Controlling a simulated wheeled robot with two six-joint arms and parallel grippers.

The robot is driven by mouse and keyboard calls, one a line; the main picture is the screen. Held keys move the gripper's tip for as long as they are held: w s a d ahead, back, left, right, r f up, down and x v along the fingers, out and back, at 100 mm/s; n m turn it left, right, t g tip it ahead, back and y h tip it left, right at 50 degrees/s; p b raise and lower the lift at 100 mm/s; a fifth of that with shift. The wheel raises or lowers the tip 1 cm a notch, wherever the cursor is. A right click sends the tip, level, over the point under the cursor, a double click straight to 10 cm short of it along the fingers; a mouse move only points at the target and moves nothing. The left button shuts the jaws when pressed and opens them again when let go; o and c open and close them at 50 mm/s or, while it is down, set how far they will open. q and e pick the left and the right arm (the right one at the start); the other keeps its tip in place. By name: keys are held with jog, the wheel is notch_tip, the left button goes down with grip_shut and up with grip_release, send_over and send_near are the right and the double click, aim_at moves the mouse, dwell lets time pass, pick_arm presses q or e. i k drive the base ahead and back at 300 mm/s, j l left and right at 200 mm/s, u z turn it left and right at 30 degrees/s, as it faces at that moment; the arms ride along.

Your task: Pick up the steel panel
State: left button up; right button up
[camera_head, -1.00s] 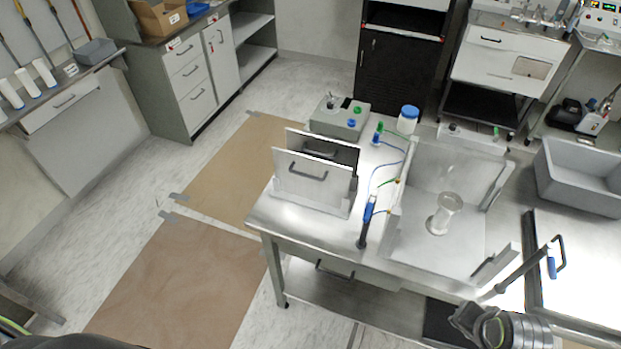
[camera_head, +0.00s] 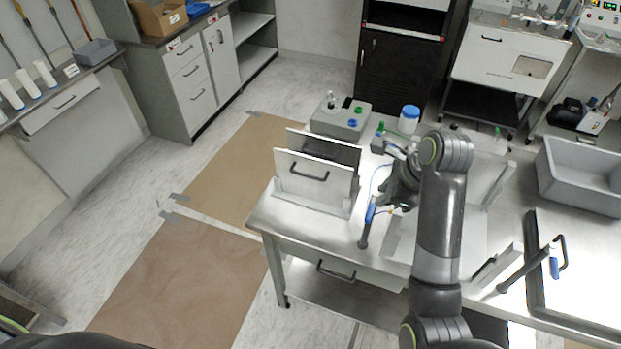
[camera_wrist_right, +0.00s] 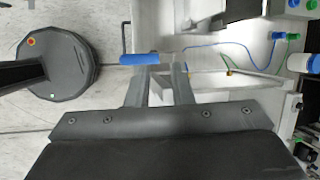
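Two upright panels stand in a slotted holder (camera_head: 318,207) on the steel table. The front one is a pale grey panel (camera_head: 300,188) with a dark bar handle (camera_head: 309,172). The rear panel (camera_head: 340,153) is mostly hidden behind it, and its visible face looks darker. I cannot tell which is the steel one. My right gripper (camera_head: 390,204) is right of the holder, apart from both panels, over the middle of the table. In the right wrist view its two fingers (camera_wrist_right: 160,76) are spread, with nothing between them. My left gripper is not in view.
A blue-handled tool (camera_head: 368,215) lies close to my right gripper; its blue grip (camera_wrist_right: 140,59) shows beyond the fingertips. A grey box with knobs (camera_head: 340,122) and a blue-capped jar (camera_head: 408,121) stand behind. My right arm covers part of the clear-walled tray (camera_head: 475,235).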

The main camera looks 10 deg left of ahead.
aim_at(320, 180)
jog(key=i+j+u, duration=0.1)
jog(key=i+j, duration=0.25)
jog(key=j, duration=0.15)
jog(key=i+j+u, duration=0.1)
jog(key=i+j, duration=0.25)
jog(key=j, duration=0.15)
